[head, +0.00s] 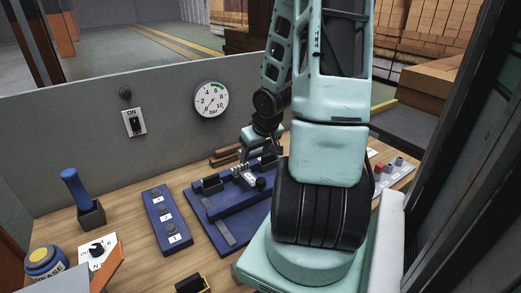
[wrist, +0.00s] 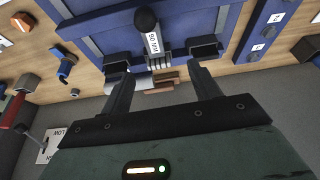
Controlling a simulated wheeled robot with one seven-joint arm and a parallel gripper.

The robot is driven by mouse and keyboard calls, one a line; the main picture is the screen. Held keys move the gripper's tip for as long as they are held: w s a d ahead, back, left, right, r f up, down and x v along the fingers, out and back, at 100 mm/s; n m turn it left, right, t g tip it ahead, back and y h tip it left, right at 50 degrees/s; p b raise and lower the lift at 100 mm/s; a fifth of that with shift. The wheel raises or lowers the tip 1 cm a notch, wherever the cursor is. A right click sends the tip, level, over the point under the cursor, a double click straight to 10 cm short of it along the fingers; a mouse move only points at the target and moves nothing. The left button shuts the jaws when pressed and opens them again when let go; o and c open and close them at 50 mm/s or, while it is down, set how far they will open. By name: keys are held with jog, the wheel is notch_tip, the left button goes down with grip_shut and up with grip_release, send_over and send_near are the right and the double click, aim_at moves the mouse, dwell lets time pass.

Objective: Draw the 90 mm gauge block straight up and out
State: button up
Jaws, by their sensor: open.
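The gauge block, a pale bar labelled 90 MM, lies on the blue fixture in the wrist view (wrist: 154,42). A small pale piece that looks like it shows in the head view (head: 247,174). A round black knob (wrist: 146,19) is at one end of it. The blue fixture (head: 212,224) lies flat on the bench. My gripper (wrist: 161,78) is open, its two fingers apart with nothing between them; the block appears beyond the fingertips, in line with the gap. In the head view my arm hides part of the fixture.
Dark open-topped holders (wrist: 205,48) flank the block on the fixture. Brown bars (head: 224,155) lie behind it. A blue button panel (head: 166,220), a blue-handled tool in a dark holder (head: 90,212) and a grease tin (head: 45,261) stand left. A grey wall (head: 75,150) closes the back.

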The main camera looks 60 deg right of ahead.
aim_at(251, 178)
jog(key=b+x, duration=0.2)
jog(key=x, duration=0.3)
jog(key=d+b+x, duration=0.1)
jog(key=b+x, duration=0.1)
jog(key=x, duration=0.4)
jog(key=b+x, duration=0.2)
jog(key=x, duration=0.4)
jog(key=shift+s+d+f+b, duration=0.2)
jog(key=shift+s+b, duration=0.1)
jog(key=shift+b, duration=0.05)
grip_shut()
jog(key=shift+r, duration=0.2)
jog(key=shift+r+p, duration=3.35)
jog(key=shift+p, duration=0.15)
